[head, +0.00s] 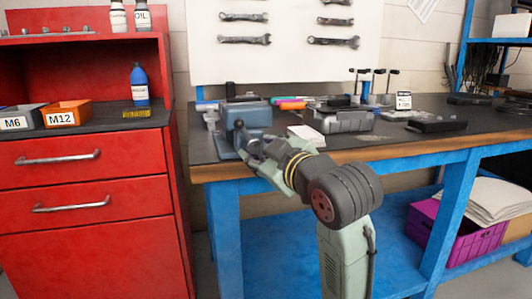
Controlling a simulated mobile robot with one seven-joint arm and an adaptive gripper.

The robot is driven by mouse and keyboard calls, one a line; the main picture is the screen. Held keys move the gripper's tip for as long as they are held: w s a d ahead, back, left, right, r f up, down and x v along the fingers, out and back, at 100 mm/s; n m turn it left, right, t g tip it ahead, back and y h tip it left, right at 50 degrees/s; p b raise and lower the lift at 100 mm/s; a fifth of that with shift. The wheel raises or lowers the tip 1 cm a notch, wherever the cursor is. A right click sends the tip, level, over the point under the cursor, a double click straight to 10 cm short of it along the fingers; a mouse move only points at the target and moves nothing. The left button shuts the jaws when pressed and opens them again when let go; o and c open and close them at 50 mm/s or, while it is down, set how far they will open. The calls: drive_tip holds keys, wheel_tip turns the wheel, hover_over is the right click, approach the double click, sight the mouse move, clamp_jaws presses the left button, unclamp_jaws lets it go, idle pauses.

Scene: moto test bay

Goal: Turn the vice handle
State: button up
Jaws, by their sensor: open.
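The blue vice (254,116) stands at the left end of the dark workbench top in the head view. A dark knob at the vice's front (239,125) seems to be part of its handle; the rest of the handle is too small or hidden to make out. My gripper (246,148) is right in front of the vice, reaching in from the lower right. It is open, with its fingers close to the handle area. I cannot tell whether they touch it. My gripper and wrist hide the lower front of the vice.
The workbench (410,150) has a wooden front edge and blue legs. A grey case (343,121) and a white pad (306,135) lie right of the vice. A red drawer cabinet (85,215) stands close on the left. A purple crate (465,235) sits below.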

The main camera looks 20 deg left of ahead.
drive_tip(key=f+p+v, duration=0.1)
drive_tip(key=p+v, duration=0.1)
drive_tip(key=v, duration=1)
drive_tip(key=shift+w+d+p, duration=0.2)
drive_tip(key=shift+d+p, duration=0.1)
drive_tip(key=shift+d, duration=0.05)
idle(0.4)
drive_tip(key=shift+r, duration=0.15)
drive_tip(key=v, duration=1.2)
drive_tip(key=shift+o, duration=0.2)
drive_tip(key=shift+r, duration=0.15)
